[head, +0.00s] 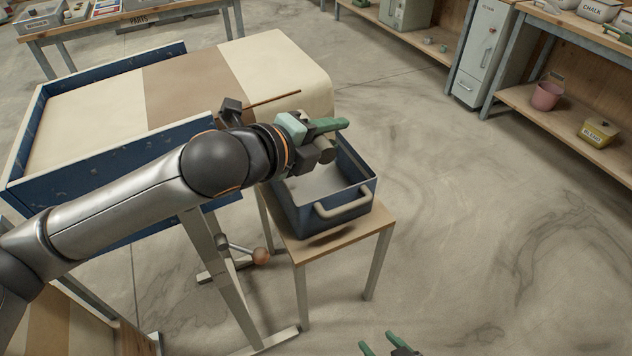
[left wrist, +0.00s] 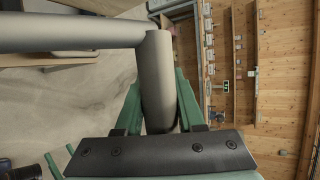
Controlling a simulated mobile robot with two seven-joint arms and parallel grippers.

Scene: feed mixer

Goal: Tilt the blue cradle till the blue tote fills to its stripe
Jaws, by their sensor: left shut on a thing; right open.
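The blue cradle (head: 112,152) lies at the upper left in the head view. A cream sack with a brown band (head: 240,68) rests in it, its end at the right hanging over. The blue tote (head: 332,212) stands upright on a small wooden stand, with a pale handle on its near side. Its inside looks pale; I cannot make out a stripe or a fill level. My left gripper (head: 325,130) is above the tote's far edge. In the left wrist view it is shut on a grey bar (left wrist: 159,85) joined to a crosswise bar. My right gripper (head: 385,346) is open and empty at the bottom edge.
The wooden stand (head: 378,222) holds the tote. A lever with an orange ball (head: 261,256) sits below the cradle near its metal legs. Shelves with a pink pot (head: 547,95) and a yellow tub (head: 598,132) stand at the right. The floor at the right is clear.

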